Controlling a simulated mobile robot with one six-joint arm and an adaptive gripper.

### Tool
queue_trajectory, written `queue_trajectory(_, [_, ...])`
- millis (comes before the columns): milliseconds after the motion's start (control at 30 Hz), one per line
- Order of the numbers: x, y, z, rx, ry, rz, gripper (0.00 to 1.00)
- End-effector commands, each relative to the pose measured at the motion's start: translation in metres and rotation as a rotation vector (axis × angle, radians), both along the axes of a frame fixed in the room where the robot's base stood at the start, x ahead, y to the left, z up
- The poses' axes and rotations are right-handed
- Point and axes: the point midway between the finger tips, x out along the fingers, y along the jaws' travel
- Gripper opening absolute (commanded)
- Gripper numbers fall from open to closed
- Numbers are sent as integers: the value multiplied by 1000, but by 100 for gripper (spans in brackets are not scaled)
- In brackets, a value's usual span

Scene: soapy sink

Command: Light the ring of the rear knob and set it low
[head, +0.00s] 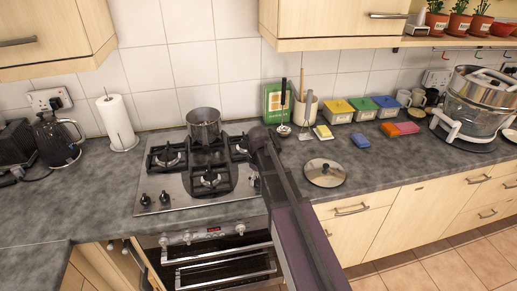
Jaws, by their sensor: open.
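The steel gas hob (187,205) is set in the grey worktop. Two dark knobs, one on the left (145,200) and one on the right (164,197), stand at its front left. I cannot tell which is the rear knob, and their pointer positions are too small to read. A steel pot (203,122) stands on the rear burner. I make out no flame at any burner. My arm crosses the hob's right edge, its dark joint beside the right burner (240,147). My gripper cannot be made out.
The oven (224,264) below has its own knobs and a handle. A round lid (325,173) lies right of my arm. A kettle (56,138) and paper roll (117,122) stand left. The worktop left of the hob is largely clear. Cupboards (344,15) overhang the back.

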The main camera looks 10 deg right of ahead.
Motion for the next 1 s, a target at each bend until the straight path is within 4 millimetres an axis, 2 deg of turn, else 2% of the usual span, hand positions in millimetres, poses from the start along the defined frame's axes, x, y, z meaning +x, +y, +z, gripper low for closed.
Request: queue_trajectory(1000, [0,0,0,0,0,-678,86])
